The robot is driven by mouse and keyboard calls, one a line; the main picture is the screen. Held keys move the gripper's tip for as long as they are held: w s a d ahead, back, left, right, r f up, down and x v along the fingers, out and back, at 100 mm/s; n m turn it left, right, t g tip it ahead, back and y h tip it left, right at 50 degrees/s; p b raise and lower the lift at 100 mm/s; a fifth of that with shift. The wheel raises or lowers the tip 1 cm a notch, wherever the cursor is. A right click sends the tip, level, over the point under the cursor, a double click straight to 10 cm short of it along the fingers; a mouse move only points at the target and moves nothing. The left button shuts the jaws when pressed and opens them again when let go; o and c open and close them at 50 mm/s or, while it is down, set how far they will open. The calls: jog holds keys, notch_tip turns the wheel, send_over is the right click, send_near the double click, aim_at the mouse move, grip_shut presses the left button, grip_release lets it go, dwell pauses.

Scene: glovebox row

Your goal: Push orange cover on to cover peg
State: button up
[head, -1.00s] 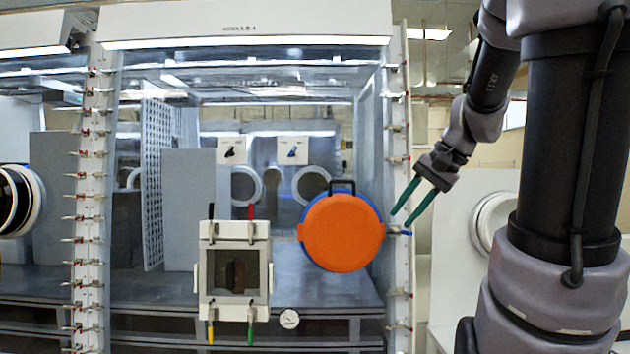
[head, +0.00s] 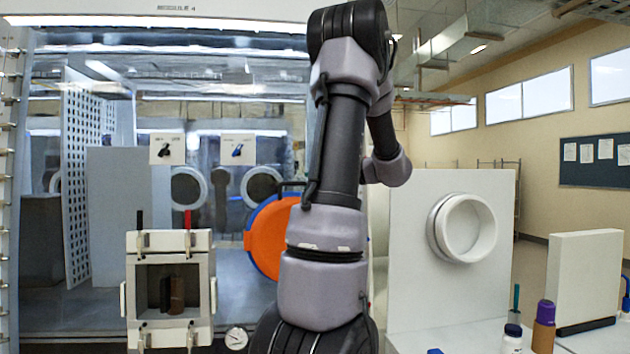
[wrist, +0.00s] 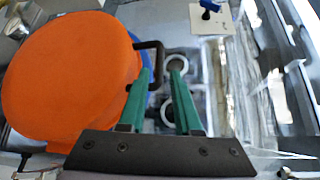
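The round orange cover (head: 262,238) with a blue rim (head: 258,207) stands upright on the glovebox front in the head view. My arm hides its right half. In the wrist view the orange cover (wrist: 70,75) fills the left side, and its black handle (wrist: 150,46) sticks out towards my fingers. My gripper (wrist: 160,70) has two green fingers with a gap between them. The fingertips are close to the handle's outer bar; I cannot tell whether they touch it. My gripper is hidden in the head view. I cannot make out the cover peg in either view.
A white-framed box (head: 170,285) with red and black handles is on the glovebox front, left of the cover. A white panel with a round port (head: 466,228) is on the right.

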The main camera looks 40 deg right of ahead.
aim_at(292, 184)
jog(key=x, duration=0.7)
jog(key=shift+w+a+f, duration=0.1)
jog(key=shift+w, duration=0.15)
grip_shut()
dwell(4.3)
